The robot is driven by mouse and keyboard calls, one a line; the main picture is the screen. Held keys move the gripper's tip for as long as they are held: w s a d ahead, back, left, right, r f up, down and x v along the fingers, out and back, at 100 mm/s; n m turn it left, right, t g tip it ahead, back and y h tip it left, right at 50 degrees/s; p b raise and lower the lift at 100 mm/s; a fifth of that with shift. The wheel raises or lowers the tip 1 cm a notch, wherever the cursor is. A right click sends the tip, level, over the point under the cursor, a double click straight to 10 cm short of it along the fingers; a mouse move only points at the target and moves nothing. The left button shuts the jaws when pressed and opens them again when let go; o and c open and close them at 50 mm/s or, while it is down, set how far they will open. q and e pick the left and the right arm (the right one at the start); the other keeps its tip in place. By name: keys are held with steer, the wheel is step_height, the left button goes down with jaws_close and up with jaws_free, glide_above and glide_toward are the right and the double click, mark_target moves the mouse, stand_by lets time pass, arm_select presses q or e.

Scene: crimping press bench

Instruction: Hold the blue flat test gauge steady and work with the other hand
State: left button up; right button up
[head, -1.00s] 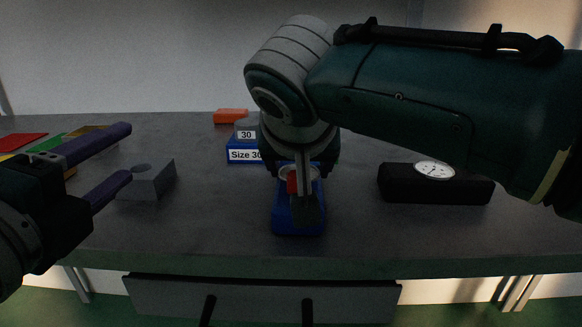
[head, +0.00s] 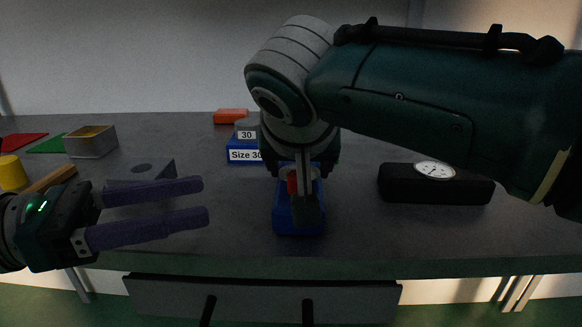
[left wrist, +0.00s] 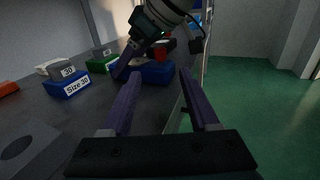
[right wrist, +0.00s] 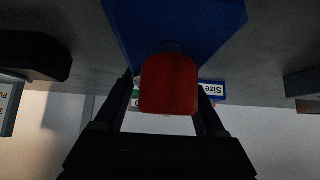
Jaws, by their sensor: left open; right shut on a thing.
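A blue block (head: 285,217) with a pale round rim on top sits near the bench's front edge, partly hidden by my right gripper (head: 305,195). That gripper points down and is shut on a red piece (right wrist: 168,85) at the block. I cannot tell whether red piece and block are one thing, or whether this is the blue flat test gauge. In the left wrist view the blue block (left wrist: 157,73) lies beyond my fingers. My left gripper (head: 206,201) is open and empty, pointing right towards the block, with a clear gap between.
A blue "Size 30" block (head: 243,152) with a grey "30" piece stands behind. A black box with a dial (head: 400,185) stands right. A grey block (head: 140,171) lies behind my left fingers. A metal bin (head: 92,145) and a yellow cylinder (head: 12,173) stand left.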

mark_target(278, 203)
arm_select(q)
steer(key=x, duration=1)
steer(key=shift+d+r, duration=0.1)
steer(key=shift+d, duration=0.1)
jaws_close()
steer(key=shift+w, duration=0.1)
